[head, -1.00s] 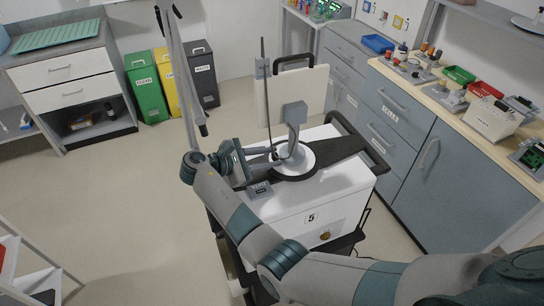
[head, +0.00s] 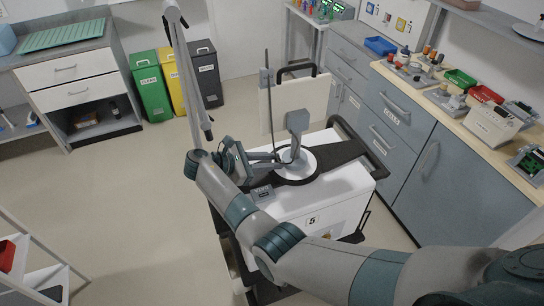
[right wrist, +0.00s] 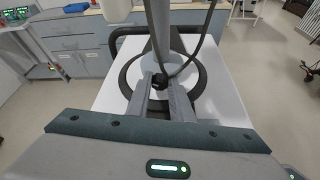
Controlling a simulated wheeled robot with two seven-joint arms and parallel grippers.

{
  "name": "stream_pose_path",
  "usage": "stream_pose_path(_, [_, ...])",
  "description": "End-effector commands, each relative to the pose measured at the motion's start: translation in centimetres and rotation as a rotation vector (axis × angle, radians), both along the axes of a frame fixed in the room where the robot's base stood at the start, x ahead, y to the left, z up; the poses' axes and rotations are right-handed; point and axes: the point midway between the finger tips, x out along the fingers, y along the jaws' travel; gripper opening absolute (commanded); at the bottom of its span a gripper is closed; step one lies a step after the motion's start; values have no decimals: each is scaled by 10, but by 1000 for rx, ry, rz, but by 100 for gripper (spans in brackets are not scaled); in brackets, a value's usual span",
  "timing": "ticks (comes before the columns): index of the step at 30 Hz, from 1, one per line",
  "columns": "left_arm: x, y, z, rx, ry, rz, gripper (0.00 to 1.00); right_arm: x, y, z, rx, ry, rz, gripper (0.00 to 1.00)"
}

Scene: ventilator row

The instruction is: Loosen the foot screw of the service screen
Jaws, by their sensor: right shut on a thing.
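The service screen's stand rises from a round white foot (head: 298,163) on the white cart top, with a grey post (head: 295,143) and a grey block (head: 297,121) above it. The foot screw (right wrist: 160,81) shows in the right wrist view as a small dark knob at the base of the post. My right gripper (head: 278,158) reaches in from the left, low beside the post. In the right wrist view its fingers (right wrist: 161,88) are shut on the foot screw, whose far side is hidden. My left gripper is not in view.
The cart (head: 318,213), marked 5, has a dark rail (head: 360,143) at right. A beige panel (head: 283,103) stands behind the post. A cable loops near the post.

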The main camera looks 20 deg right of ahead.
Motion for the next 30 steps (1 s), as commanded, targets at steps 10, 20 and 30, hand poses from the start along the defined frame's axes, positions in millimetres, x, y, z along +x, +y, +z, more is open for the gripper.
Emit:
stream_pose_path(10, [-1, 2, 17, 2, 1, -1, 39, 3, -2, 1, -5, 251, -4, 0])
stream_pose_path(20, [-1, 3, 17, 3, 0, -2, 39, 4, -2, 0, -7, 359, -2, 0])
stream_pose_path(30, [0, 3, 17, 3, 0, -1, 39, 4, -2, 0, -6, 366, -2, 0])
